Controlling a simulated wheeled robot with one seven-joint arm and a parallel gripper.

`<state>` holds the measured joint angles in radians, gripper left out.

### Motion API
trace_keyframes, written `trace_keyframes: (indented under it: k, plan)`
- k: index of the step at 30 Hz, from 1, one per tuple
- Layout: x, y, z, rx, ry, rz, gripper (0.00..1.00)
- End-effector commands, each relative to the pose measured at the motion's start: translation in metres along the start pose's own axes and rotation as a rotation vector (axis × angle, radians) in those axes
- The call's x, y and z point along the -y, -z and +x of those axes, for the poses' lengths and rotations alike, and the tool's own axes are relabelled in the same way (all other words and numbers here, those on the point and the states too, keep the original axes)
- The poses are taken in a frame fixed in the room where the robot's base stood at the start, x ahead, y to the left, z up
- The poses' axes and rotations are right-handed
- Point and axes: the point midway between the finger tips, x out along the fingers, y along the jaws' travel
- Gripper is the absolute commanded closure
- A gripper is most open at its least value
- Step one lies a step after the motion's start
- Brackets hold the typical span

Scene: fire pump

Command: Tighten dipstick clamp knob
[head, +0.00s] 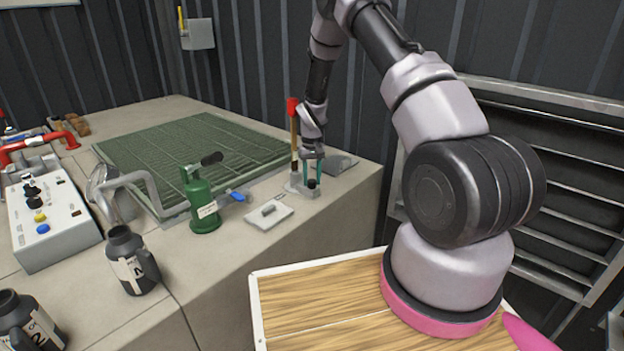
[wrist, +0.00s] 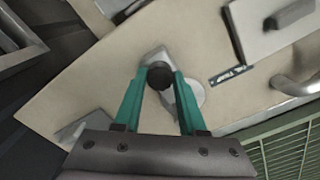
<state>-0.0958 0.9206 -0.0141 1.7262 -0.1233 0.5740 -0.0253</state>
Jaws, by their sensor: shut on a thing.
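The black clamp knob (wrist: 160,75) sits between the two teal fingertips of my gripper (wrist: 160,82) in the wrist view. In the head view the knob (head: 312,183) shows as a small dark top on the grey clamp base (head: 297,188) at the counter's right end. My gripper (head: 313,172) points down over it, its fingers shut on the knob's sides. The dipstick (head: 294,135), a wooden rod with a red top, stands upright just left of my gripper. In the wrist view the clamp's grey metal parts are partly hidden by the knob and fingers.
A grey plate with a handle (head: 269,212) lies left of the clamp. Black jugs (head: 130,260) and a control box (head: 48,220) are at left. The wall is close behind.

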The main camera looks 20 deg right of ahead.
Motion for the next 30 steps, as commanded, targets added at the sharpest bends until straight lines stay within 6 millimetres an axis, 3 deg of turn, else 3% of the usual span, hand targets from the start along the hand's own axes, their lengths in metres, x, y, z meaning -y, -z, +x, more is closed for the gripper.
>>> trace_keyframes:
  k: [8, 9, 11, 23, 30]
  plan:
    - [0.0, 0.001, -0.001, -0.004, 0.001, 0.001, 1.0]
    - [0.0, 0.001, -0.001, -0.004, 0.001, 0.001, 0.52]
    - [0.0, 0.001, -0.001, -0.003, 0.001, 0.001, 0.3]
    - [0.0, 0.001, -0.006, -0.002, 0.0, 0.0, 0.3]
    - [0.0, 0.001, -0.048, -0.005, 0.001, 0.0, 0.3]
